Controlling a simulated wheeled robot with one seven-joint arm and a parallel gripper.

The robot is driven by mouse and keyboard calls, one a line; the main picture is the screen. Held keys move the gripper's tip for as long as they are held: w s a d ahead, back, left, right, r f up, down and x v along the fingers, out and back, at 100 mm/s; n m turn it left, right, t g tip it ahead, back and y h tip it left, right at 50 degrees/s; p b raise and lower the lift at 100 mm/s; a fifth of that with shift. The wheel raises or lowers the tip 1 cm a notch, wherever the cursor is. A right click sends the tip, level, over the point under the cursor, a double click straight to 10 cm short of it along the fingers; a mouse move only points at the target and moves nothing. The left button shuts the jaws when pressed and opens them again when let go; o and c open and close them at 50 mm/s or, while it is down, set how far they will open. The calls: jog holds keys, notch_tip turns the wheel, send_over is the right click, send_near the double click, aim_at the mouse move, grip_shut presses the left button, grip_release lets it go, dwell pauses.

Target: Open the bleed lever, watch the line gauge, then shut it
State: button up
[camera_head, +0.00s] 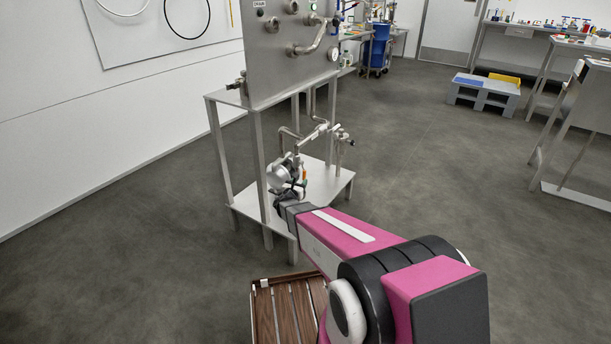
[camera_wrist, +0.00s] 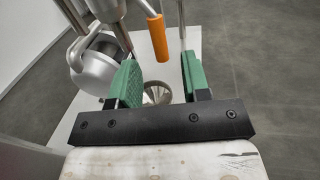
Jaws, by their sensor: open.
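The bleed lever has an orange grip (camera_wrist: 157,38), which hangs down just beyond the fingertips in the wrist view. It shows as a small orange spot in the head view (camera_head: 305,175). My gripper (camera_wrist: 160,76) is open, with green pads on either side of an empty gap. The grip lies in line with this gap; I cannot tell whether any of it is between the pads. A small gauge with a pale face (camera_head: 333,54) is on the steel panel; its reading is too small to make out. I cannot tell whether it is the line gauge.
A round silver housing (camera_wrist: 92,76) sits close to the left finger. Pipework (camera_head: 318,134) rises behind it above the stand's lower shelf (camera_head: 325,181). The steel panel (camera_head: 280,60) stands above. A slatted wooden platform (camera_head: 285,315) is below my arm. Open floor lies to the right.

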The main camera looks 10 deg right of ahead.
aim_at(304, 176)
jog(key=x, duration=0.7)
jog(key=shift+w+d, duration=0.1)
jog(key=shift+w, duration=0.1)
grip_shut()
